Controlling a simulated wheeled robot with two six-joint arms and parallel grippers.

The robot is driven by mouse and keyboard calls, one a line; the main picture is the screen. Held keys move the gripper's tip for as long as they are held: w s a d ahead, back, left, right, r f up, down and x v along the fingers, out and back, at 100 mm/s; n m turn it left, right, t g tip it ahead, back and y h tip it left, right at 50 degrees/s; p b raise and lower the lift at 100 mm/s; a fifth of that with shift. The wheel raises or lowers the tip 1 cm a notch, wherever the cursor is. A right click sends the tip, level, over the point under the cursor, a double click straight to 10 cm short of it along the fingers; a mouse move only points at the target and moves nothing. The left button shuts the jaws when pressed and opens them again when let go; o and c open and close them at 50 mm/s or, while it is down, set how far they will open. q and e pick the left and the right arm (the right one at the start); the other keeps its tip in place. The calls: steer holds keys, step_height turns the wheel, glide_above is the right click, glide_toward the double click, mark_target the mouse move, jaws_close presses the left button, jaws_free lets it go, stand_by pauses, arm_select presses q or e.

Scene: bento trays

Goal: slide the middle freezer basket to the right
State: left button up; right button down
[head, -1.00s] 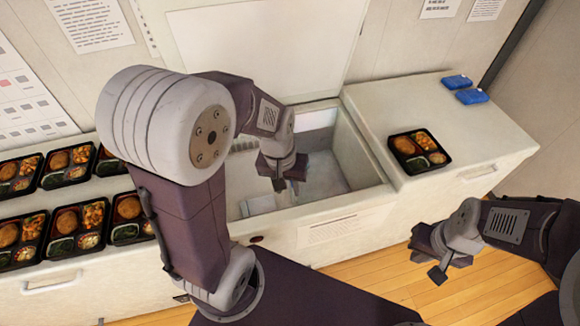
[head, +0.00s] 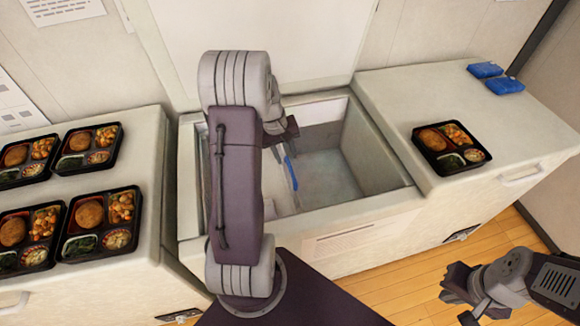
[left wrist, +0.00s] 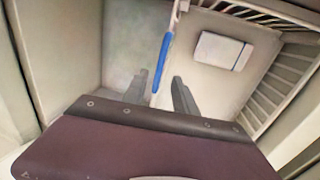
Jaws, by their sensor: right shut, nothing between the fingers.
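The freezer basket (left wrist: 208,84) is white with slatted walls and shows at the right of the left wrist view. A blue strip (left wrist: 162,62) runs along its left edge. In the head view the blue strip (head: 290,172) shows inside the open freezer. My left gripper (left wrist: 161,86) is open, its fingertips apart on either side of the strip's near end in the picture; I cannot tell if they touch it. In the head view my left gripper (head: 284,132) is mostly hidden by my arm. My right gripper (head: 463,302) is shut and empty, over the floor.
The freezer well (head: 328,180) has bare floor to the right of the strip. Its walls enclose the gripper. A white package (left wrist: 222,49) lies in the basket. A bento tray (head: 448,147) and blue packs (head: 486,70) sit on the right counter; several trays stand on the left.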

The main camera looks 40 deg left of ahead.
mark_target(290, 169)
arm_select(q)
steer(key=f, duration=0.4)
steer(key=w+f, duration=0.1)
steer(key=f, duration=0.1)
steer(key=shift+d+b, duration=0.35)
jaws_close()
stand_by(0.9)
